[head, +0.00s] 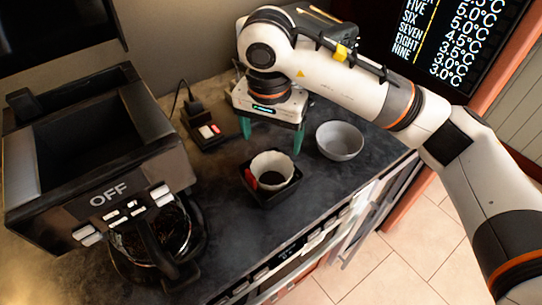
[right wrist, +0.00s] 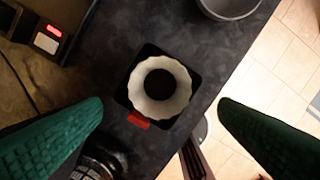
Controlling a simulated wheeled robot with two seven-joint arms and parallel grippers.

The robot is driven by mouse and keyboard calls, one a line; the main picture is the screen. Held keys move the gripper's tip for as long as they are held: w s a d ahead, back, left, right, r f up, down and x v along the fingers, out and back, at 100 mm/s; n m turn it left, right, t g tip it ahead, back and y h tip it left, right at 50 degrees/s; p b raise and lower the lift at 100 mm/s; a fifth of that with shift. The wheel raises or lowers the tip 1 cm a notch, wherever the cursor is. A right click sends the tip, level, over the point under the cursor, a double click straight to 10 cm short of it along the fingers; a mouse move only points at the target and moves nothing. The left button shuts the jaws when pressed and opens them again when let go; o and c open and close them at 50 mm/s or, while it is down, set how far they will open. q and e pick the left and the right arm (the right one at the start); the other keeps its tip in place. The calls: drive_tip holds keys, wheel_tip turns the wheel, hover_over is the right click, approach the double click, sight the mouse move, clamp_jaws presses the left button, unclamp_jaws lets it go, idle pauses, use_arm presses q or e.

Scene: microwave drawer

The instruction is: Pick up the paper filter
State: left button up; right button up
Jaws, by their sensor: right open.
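The white paper filter (head: 273,166), a fluted cup with a dark middle, sits in a small black square holder (head: 268,198) on the dark counter. The filter also shows in the right wrist view (right wrist: 158,109), near the middle. A red patch shows at the holder's edge in both views. My right gripper (head: 272,146) hangs over the counter, behind the filter in the head view, fingers pointing down. Its green fingers (right wrist: 160,120) are wide apart with nothing between them, and the filter looks to be below them, untouched. My left gripper is out of view.
A coffee maker (head: 110,170) marked OFF, with a glass carafe (head: 150,245), stands at the left. A grey bowl (head: 340,140) stands right of the filter. A small switch box (head: 210,130) lies behind. The counter's front edge is close to the holder.

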drive_tip(key=p, duration=0.2)
approach(272, 168)
drive_tip(key=s+f, duration=0.1)
drive_tip(key=s, duration=0.2)
drive_tip(key=f, duration=0.1)
drive_tip(key=f+p, duration=0.1)
drive_tip(key=f, duration=0.1)
drive_tip(key=f+p, duration=0.1)
drive_tip(key=shift+w+d+f, duration=0.1)
drive_tip(key=shift+w+f, duration=0.1)
drive_tip(key=shift+w, duration=0.2)
drive_tip(key=shift+f+p, duration=0.3)
drive_tip(key=shift+f, duration=0.05)
drive_tip(key=shift+w+f, duration=0.1)
drive_tip(key=shift+c, duration=0.2)
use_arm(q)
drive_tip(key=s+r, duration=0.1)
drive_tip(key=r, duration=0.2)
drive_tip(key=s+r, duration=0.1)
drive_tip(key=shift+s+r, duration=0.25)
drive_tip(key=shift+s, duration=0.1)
use_arm(e)
drive_tip(key=c, duration=0.6)
